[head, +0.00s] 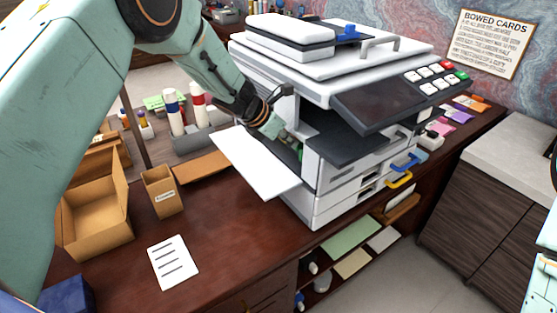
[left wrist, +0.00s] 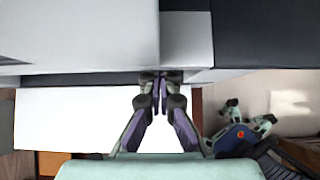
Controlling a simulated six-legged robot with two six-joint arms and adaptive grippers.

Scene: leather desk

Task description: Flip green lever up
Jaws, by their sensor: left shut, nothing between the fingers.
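The white and grey copier (head: 330,75) stands on the dark wooden desk with its white side panel (head: 255,160) folded open. My left gripper (head: 283,137) reaches over that panel into the dark side opening. In the left wrist view my left gripper (left wrist: 160,92) is shut and empty, its fingertips at the edge of the copier's opening. A small green part (head: 300,154) shows inside the opening, close to my fingertips; I cannot tell for sure that it is the lever, or which way it points. The arm and shadow hide much of the opening. My right gripper is out of view.
The open panel (left wrist: 75,115) lies below my left gripper. An open cardboard box (head: 95,215), a small carton (head: 162,190) and a printed sheet (head: 173,262) are on the desk at left. The front desk area is mostly clear.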

